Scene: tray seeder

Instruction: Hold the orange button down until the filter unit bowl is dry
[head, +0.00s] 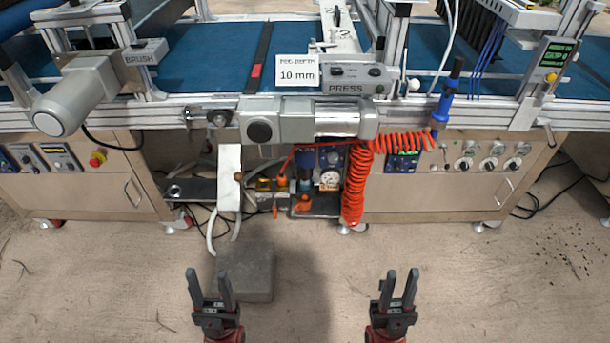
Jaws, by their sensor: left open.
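The filter unit (305,160) sits low under the conveyor's middle, in the gap between two cabinets, beside a round white gauge (329,179). Small orange parts show there, one at its lower end (302,201) and another to the left (283,183). They are too small to tell for sure which is the button. The bowl is small and partly shaded, so any water in it cannot be made out. My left gripper (208,284) is open and empty, in front of and left of the unit. My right gripper (399,284) stands with fingers apart and empty, in front of and right of it.
A coiled orange hose (357,185) hangs just right of the unit. A white bracket (229,178) hangs to its left. A grey block (245,271) lies on the floor near my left gripper.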

